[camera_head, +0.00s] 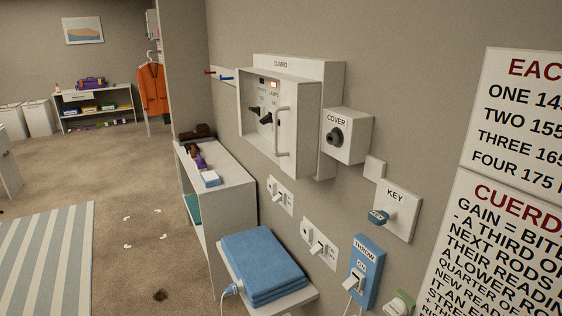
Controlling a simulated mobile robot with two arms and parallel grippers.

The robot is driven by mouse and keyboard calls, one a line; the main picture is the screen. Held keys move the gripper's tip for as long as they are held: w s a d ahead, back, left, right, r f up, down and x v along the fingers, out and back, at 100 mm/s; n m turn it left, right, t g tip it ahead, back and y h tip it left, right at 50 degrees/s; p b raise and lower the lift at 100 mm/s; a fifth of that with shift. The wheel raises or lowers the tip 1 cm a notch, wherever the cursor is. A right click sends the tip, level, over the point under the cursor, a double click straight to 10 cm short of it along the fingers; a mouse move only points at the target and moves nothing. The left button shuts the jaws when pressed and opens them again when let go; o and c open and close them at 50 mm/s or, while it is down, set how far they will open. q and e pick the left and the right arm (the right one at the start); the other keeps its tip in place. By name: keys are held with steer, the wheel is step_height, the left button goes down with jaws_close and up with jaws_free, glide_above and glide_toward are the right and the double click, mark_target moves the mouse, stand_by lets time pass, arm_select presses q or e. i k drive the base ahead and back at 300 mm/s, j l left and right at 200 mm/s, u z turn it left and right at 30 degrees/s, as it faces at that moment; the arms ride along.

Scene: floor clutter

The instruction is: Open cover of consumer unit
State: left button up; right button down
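The consumer unit (303,150) is a pale box on the right-hand wall, with a small label along its top edge. Its front shows dark switches (261,114), a small lit reddish indicator (274,84) and an upright pale bar handle (282,132). I cannot tell whether a clear cover lies over the switches. To its right, a pale box marked COVER (347,125) carries a dark round knob (335,137). Neither of my grippers is in view.
Below are a pale cabinet (229,193), a shelf with folded blue towels (262,262), wall sockets (281,196), a KEY plate (396,209) and a blue THROW switch (366,270).

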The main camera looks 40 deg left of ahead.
mark_target(300, 108)
steer(key=u, duration=1.3)
